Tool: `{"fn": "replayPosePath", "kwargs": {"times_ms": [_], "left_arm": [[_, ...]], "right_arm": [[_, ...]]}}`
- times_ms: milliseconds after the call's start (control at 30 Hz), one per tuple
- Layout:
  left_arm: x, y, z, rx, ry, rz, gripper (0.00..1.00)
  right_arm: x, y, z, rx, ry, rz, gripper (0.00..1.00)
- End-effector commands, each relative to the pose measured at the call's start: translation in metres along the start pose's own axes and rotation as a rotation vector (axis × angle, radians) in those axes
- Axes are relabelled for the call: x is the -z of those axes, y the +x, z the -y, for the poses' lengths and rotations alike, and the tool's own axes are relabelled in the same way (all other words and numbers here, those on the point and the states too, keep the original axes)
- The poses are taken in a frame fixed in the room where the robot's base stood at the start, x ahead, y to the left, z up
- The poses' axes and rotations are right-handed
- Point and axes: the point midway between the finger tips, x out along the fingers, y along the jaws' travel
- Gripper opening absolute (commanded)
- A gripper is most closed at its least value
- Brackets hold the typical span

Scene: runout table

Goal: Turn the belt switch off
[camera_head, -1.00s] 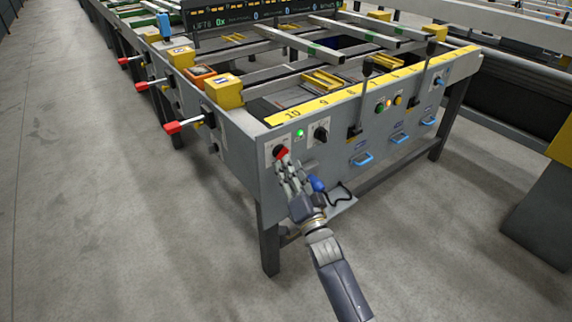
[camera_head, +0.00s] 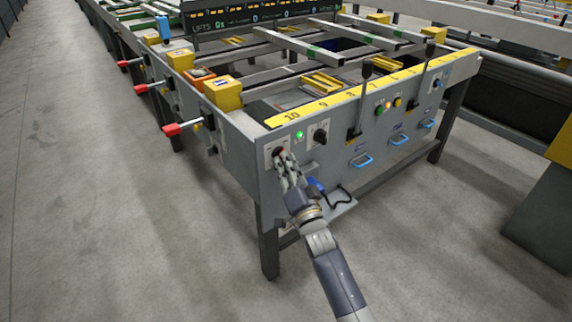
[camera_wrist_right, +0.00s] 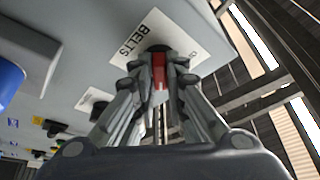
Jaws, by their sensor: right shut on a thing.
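The belt switch is a red and black rotary knob on a white plate marked "BELTS" (camera_wrist_right: 150,32), on the front panel of the table. In the head view the switch (camera_head: 278,152) is mostly hidden behind my fingertips. My right gripper (camera_head: 284,163) reaches up to it from below. In the wrist view my right gripper (camera_wrist_right: 160,75) is shut on the red part of the switch (camera_wrist_right: 158,59), one finger on each side. My left gripper is not in view.
A green lamp (camera_head: 299,134) glows right of the switch, with a black knob (camera_head: 320,135) beside it. Black levers (camera_head: 361,95) and blue handles (camera_head: 362,160) stand out further right. Red-tipped levers (camera_head: 172,129) stick out on the left side. The floor in front is clear.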

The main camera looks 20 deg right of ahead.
Motion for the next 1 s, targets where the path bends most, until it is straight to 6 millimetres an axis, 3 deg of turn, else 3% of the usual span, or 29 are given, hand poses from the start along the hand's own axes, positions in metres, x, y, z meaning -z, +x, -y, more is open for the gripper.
{"fn": "replayPosePath", "kwargs": {"times_ms": [267,367,1000], "left_arm": [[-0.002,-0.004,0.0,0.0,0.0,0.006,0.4],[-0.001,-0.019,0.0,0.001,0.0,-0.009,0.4],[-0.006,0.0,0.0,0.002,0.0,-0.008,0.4]], "right_arm": [[-0.001,0.0,-0.002,0.029,-0.072,0.001,0.0],[-0.001,-0.001,-0.004,0.052,-0.129,0.001,0.0],[0.002,0.0,-0.01,0.278,-0.675,0.003,0.0]]}}
